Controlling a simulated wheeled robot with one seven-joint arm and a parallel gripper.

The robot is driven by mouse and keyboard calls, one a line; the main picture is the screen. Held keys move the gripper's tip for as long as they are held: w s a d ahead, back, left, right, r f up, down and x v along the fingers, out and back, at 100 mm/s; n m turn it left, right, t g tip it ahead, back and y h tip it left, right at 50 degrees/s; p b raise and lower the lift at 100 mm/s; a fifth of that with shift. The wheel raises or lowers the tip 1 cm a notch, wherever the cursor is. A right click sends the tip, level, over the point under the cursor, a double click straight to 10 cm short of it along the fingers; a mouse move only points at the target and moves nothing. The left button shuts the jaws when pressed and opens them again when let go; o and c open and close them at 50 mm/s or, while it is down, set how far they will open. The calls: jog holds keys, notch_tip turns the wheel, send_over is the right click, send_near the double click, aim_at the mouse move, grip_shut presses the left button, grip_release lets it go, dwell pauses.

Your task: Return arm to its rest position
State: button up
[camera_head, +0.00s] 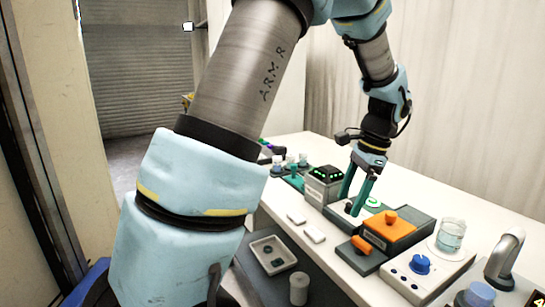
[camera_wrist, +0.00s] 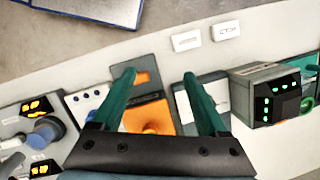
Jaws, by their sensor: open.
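My arm reaches over the white bench from above in the head view. My gripper (camera_head: 358,192) has two teal fingers and points down between the black device with green lights (camera_head: 326,174) and the orange block (camera_head: 390,226). In the wrist view my gripper (camera_wrist: 161,80) is open, its fingers apart with nothing held between them. The orange block (camera_wrist: 150,118) shows below and between the fingers there. Whether the fingertips touch anything is hard to tell.
A glass beaker of clear liquid (camera_head: 451,234) stands at the right, near a device with a blue knob (camera_head: 419,264) and a grey curved spout (camera_head: 503,258). A tray (camera_head: 272,255) and small white blocks (camera_head: 314,234) lie at the front. A curtain (camera_head: 430,90) hangs behind.

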jog(key=s+a+f+n+h, duration=0.1)
jog(key=s+a+n, duration=0.2)
jog(key=a+n, duration=0.4)
jog(key=s+a+f+n+t+h, duration=0.1)
jog(key=a+n, duration=0.7)
jog(key=a, duration=1)
jog(key=shift+s+f+h, duration=0.5)
jog(key=shift+s+f, duration=0.15)
jog(key=shift+s, duration=0.3)
